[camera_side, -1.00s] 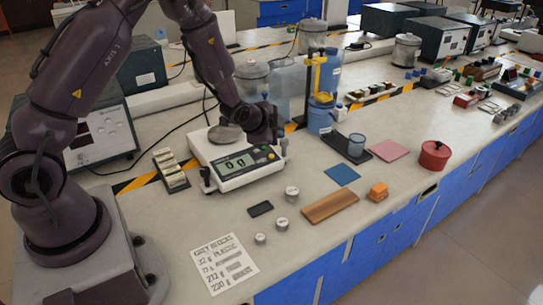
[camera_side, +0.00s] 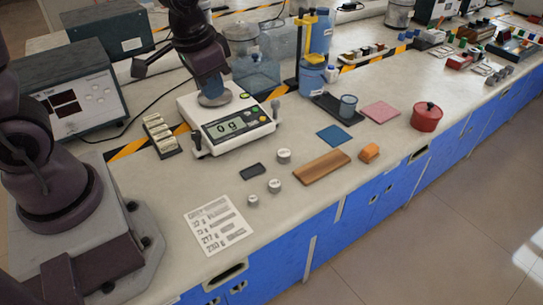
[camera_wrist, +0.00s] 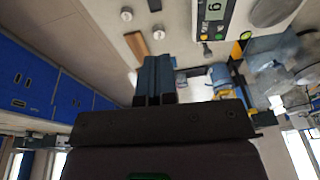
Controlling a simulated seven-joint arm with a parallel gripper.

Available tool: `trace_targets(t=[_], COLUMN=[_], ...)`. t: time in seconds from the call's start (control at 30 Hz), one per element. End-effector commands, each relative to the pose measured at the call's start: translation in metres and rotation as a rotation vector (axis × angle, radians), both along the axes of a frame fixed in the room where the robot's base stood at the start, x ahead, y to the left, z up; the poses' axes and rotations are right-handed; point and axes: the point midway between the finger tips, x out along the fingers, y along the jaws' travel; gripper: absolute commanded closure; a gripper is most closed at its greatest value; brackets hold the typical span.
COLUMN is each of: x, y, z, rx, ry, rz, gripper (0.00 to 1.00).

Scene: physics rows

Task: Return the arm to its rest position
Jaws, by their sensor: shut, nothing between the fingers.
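My gripper (camera_side: 211,88) hangs from the top of the side view, in front of or above the scale's round pan. Its fingertips blend with the pan there, and I cannot tell the gap between them. In the wrist view my gripper (camera_wrist: 158,72) shows two dark blue fingers side by side, shut with nothing between them. The white scale (camera_side: 228,125) stands below it on the bench and its display shows 0 g. No object hangs from my gripper.
A grey instrument box (camera_side: 75,90) stands left of the scale. A blue container (camera_side: 312,78) with a yellow stand (camera_side: 308,35) is to the right. A wooden block (camera_side: 321,167), metal weights (camera_side: 283,155), a red pot (camera_side: 426,117) and a paper list (camera_side: 217,225) lie on the bench.

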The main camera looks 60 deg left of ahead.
Motion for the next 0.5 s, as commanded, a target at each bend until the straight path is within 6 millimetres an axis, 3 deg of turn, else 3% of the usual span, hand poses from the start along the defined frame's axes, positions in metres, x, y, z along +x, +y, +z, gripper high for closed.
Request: trace_targets(t=[0.1, 0.3, 0.5], x=[-0.033, -0.081, -0.098], y=[-0.014, -0.031, -0.038], z=[0.036, 0.079, 0.107], rx=[-0.030, -0.052, -0.048], ry=[-0.013, -0.086, -0.231], rz=[0.043, 0.064, 0.030], gripper=[1.00, 1.00, 1.00])
